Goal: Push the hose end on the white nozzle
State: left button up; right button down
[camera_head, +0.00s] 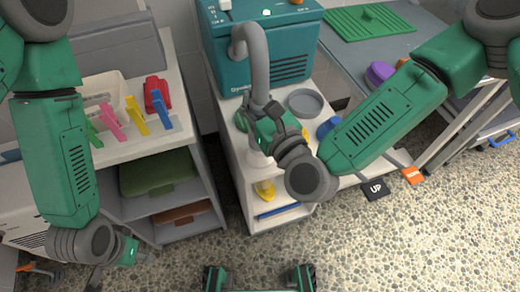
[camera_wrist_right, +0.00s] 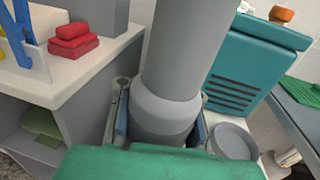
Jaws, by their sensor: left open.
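A thick grey hose (camera_head: 258,62) arches from the teal machine (camera_head: 262,45) down to my right gripper (camera_head: 263,108). In the right wrist view the hose (camera_wrist_right: 178,50) widens into a grey cuff at its end (camera_wrist_right: 160,118). The cuff sits between the fingers of my right gripper, which look closed on its sides; its lower rim is hidden by the green gripper body. A small pale shape (camera_head: 257,157) just under my right gripper may be the white nozzle; it is mostly covered, and I cannot tell whether the hose touches it. My left gripper (camera_head: 118,268) hangs empty and open at lower left.
A grey round dish (camera_head: 305,102) and a blue item (camera_head: 328,127) are beside the right gripper on the white cart. Coloured clips (camera_head: 135,115) and red folded towels (camera_head: 157,92) are on the left shelf unit. A grey table (camera_head: 400,45) stands right. Floor in front is open.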

jog(key=shift+f+b, duration=0.9)
jog(key=shift+f, duration=0.2)
dwell(0.7)
jog(key=shift+r, duration=0.1)
dwell(0.3)
